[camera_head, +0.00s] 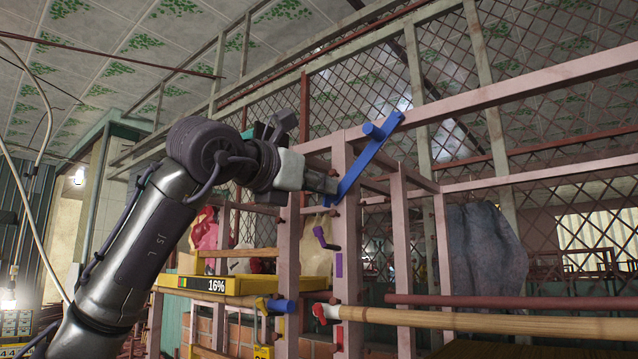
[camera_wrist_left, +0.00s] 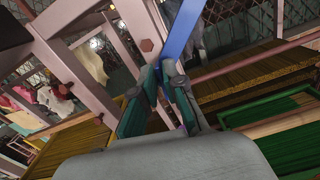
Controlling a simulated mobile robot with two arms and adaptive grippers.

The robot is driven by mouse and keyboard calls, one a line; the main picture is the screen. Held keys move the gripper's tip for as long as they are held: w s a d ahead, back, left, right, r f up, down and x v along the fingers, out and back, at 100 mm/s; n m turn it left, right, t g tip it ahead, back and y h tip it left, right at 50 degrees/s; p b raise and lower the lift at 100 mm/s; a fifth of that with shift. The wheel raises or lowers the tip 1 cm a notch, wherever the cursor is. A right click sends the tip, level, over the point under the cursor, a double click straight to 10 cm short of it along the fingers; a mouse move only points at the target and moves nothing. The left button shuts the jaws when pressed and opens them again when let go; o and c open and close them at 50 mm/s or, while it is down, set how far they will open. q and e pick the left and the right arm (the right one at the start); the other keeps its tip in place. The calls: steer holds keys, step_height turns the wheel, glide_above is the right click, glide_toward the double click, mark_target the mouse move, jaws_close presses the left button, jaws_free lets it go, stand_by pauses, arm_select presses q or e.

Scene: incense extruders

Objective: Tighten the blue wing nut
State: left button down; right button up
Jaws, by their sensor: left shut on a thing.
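The blue wing nut (camera_head: 371,155) is a long flat bar with a round boss near its upper end. It sits at the top of a pinkish post and slants from upper right to lower left. My left gripper (camera_head: 331,186) is at the bar's lower left end and is shut on it. In the left wrist view, the two teal-padded fingers of my left gripper (camera_wrist_left: 162,68) close around the end of the blue bar of the wing nut (camera_wrist_left: 182,28). The fingers partly hide that end. My right gripper is in neither view.
A pinkish frame post (camera_head: 347,230) stands just below the nut, with a small purple crank (camera_head: 325,240) on it. A yellow display box reading 16% (camera_head: 222,286) is lower left. A wooden roller (camera_head: 480,320) runs lower right. Wire mesh stands behind.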

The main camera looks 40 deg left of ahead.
arm_select(q)
steer(key=m, duration=0.2)
steer(key=m+p, duration=0.1)
steer(key=m, duration=0.2)
steer(key=m+p, duration=0.1)
steer(key=m, duration=0.2)
steer(key=shift+d+f, duration=0.1)
steer(key=shift+d, duration=0.2)
steer(key=m+p, duration=0.1)
steer(key=m, duration=0.1)
steer(key=m+p, duration=0.1)
steer(key=m, duration=0.1)
steer(key=shift+d+f+m, duration=0.1)
steer(key=shift+f+m, duration=0.1)
steer(key=shift+m, duration=0.1)
steer(key=shift+f+m+p, duration=0.2)
steer(key=shift+m+p, duration=0.35)
steer(key=shift+m, duration=0.85)
steer(key=c, duration=1.2)
jaws_free()
steer(key=shift+c, duration=0.2)
